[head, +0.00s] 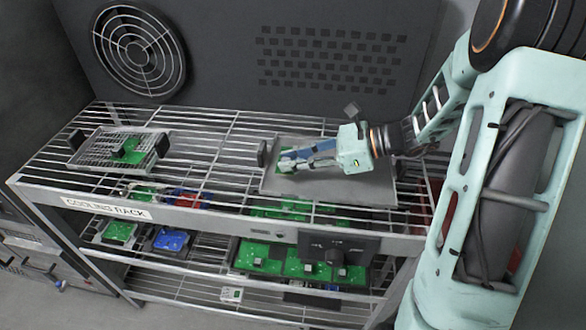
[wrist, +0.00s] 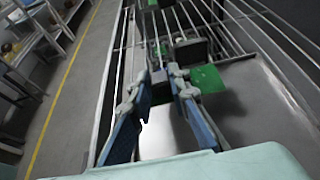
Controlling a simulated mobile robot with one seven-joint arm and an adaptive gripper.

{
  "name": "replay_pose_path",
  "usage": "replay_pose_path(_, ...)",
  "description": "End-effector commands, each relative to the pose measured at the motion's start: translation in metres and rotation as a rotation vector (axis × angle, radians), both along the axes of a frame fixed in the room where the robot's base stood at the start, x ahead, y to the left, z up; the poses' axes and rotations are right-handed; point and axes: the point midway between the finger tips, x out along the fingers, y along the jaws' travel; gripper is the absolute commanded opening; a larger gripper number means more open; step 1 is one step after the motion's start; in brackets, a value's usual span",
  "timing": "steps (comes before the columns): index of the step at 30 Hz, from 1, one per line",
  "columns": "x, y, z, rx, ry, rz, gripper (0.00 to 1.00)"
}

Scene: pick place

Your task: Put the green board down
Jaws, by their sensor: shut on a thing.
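The green board (head: 285,164) is at my gripper's fingertips (head: 290,158), over the left part of a flat grey metal tray (head: 345,188) on the rack's top shelf. In the wrist view the green board (wrist: 208,79) shows right of the fingertips (wrist: 161,79), which are shut on a small dark block that seems to be part of it. The fingers hide part of the board. The board looks low over the tray (wrist: 255,112); I cannot tell whether it touches.
A wire-mesh tray (head: 88,155) with another green board (head: 128,151) stands at the shelf's left. The rack label (head: 104,208) reads "COOLING RACK". Lower shelves hold green boards and a blue board (head: 171,239). The wire shelf between the trays is clear.

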Motion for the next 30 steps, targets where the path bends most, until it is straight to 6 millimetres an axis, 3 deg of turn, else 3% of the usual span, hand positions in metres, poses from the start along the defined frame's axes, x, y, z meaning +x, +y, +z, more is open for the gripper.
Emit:
replay_pose_path(6,0.001,-0.001,-0.031,0.001,0.003,0.000,0.00)
replay_pose_path(18,0.001,-0.001,-0.036,0.000,0.001,0.000,0.00)
replay_pose_path(19,0.001,-0.001,-0.036,0.000,0.001,0.000,0.19)
replay_pose_path(23,0.001,-0.001,-0.035,0.000,0.001,0.000,0.33)
replay_pose_path(30,0.001,-0.001,-0.035,0.000,0.001,0.000,0.34)
